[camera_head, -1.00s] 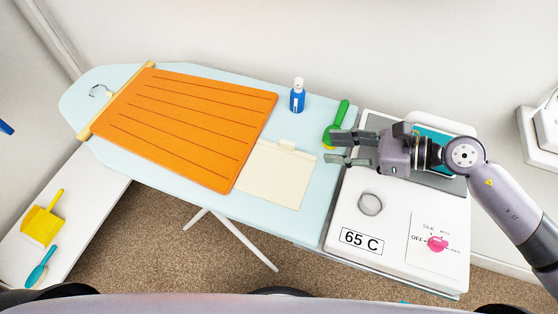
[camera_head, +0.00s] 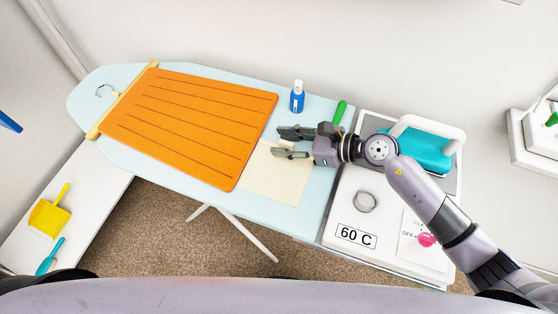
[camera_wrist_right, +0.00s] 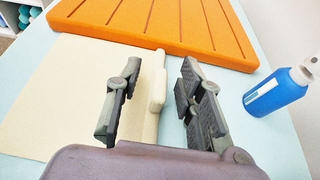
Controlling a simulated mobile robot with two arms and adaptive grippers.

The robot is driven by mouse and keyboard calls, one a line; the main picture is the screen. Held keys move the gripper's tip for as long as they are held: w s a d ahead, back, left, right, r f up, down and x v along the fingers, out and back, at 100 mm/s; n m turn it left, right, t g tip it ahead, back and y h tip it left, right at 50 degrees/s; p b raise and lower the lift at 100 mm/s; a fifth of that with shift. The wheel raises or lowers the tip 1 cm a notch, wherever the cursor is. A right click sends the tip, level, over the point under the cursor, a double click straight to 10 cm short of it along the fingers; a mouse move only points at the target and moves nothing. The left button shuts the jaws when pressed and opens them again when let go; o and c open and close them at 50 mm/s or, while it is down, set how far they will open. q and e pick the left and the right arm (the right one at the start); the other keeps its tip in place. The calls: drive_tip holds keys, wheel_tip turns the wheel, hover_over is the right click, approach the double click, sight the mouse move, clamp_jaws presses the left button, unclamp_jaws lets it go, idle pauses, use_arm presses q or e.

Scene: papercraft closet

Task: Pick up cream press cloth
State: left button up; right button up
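The cream press cloth (camera_head: 272,182) lies flat on the pale blue ironing board (camera_head: 312,112), beside the lower right edge of the orange ridged panel (camera_head: 195,125). My right gripper (camera_head: 277,143) is over the cloth's upper edge, fingers pointing left, partly hiding it. The cloth (camera_wrist_right: 50,95) spreads to the left there. I see no grip on it, and the height gap is unclear. My left gripper is not in view.
A blue spray bottle (camera_head: 297,100) stands close to the right gripper.

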drive_tip(key=shift+d, duration=0.1)
clamp_jaws()
idle(0.3)
